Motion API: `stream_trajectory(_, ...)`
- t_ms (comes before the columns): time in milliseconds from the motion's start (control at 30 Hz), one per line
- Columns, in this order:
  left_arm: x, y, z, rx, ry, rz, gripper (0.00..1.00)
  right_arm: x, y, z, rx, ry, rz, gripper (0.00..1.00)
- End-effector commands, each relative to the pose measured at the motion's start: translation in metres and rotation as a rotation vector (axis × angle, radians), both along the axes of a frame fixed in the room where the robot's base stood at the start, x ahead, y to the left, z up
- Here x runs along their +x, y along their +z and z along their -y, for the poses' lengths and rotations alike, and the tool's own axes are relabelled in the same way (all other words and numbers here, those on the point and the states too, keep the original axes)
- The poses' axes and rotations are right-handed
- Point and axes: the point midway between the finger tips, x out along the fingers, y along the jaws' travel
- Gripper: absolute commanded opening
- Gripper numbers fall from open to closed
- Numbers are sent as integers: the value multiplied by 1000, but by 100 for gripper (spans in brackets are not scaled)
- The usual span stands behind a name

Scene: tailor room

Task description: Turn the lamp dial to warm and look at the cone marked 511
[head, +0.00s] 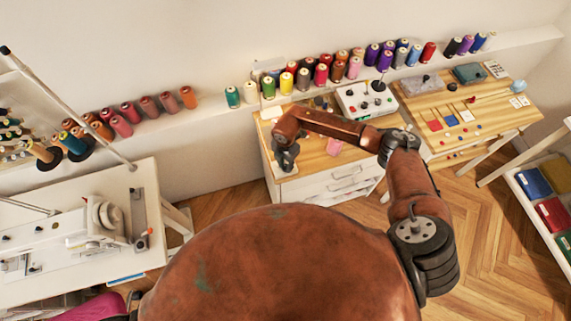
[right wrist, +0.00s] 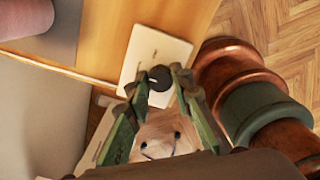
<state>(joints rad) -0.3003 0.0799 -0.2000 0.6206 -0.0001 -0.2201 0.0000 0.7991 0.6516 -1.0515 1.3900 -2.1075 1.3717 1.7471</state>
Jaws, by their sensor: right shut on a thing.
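My right gripper (head: 285,158) reaches down at the left front of the wooden-topped cabinet. In the right wrist view its two green fingers (right wrist: 160,84) are shut on a small black dial (right wrist: 159,76) with a pale pointer line. The dial sits on a white plate (right wrist: 158,50). In the head view the gripper hides the dial, and its setting cannot be read. Many coloured thread cones stand along the white wall shelf, including a yellow one (head: 286,83) and a teal one (head: 232,97). Their markings are too small to read. My left gripper is out of view.
A white box with knobs (head: 352,101) stands on the cabinet top (head: 312,160). A second wooden table (head: 490,112) with small swatches stands to the right. A sewing machine (head: 100,220) is on the white table at left. Bins (head: 552,214) stand at far right.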

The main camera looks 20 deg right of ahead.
Motion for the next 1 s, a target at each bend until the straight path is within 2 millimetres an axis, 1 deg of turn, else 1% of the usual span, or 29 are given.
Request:
stream_trajectory(500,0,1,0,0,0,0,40,1,1,1,-1,-20,2,0)
stream_trajectory(533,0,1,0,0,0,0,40,1,1,1,-1,-20,2,22)
stream_trajectory(767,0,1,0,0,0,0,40,1,0,0,0,-19,1,38)
stream_trajectory(1000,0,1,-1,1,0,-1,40,0,0,0,-1,-18,1,39)
